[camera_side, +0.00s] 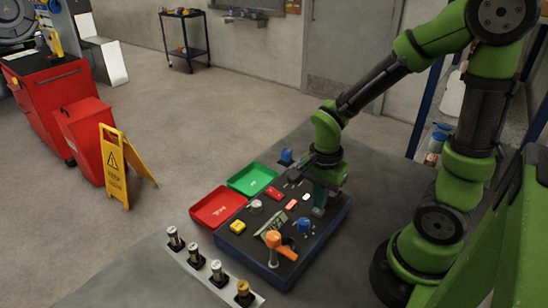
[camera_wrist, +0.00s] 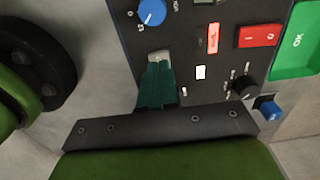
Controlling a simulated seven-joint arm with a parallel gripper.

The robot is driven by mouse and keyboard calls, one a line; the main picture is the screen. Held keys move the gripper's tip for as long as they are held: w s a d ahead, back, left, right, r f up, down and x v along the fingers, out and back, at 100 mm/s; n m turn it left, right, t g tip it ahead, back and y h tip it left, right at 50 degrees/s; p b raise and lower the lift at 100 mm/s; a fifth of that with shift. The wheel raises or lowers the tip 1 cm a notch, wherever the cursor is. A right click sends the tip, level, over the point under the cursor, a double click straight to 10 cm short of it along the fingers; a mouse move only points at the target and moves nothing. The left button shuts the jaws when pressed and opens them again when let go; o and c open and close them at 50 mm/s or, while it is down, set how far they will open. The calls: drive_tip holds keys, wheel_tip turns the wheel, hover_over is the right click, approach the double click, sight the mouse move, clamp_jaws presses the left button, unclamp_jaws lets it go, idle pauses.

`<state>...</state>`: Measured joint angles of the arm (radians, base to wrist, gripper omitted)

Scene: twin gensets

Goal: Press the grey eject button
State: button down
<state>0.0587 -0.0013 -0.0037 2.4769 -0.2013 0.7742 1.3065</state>
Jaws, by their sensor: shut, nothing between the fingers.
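My gripper (camera_wrist: 157,66) is shut and empty, pointing down at the dark control panel (camera_wrist: 120,22). In the side view my gripper (camera_side: 318,210) is low over the panel's right part, beside the blue knob (camera_side: 304,226). In the wrist view the blue knob (camera_wrist: 152,12) lies just beyond the fingertips. A pale grey patch shows at the fingertips; I cannot tell whether it is the eject button or the finger ends. Contact with the panel cannot be told.
A red rocker switch (camera_wrist: 258,36), a red-orange label (camera_wrist: 213,38) and a black knob (camera_wrist: 245,87) are on the panel.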

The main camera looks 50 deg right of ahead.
drive_tip(key=shift+f, duration=0.65)
idle(0.3)
wheel_tip(320, 180, up, 12)
idle(1.1)
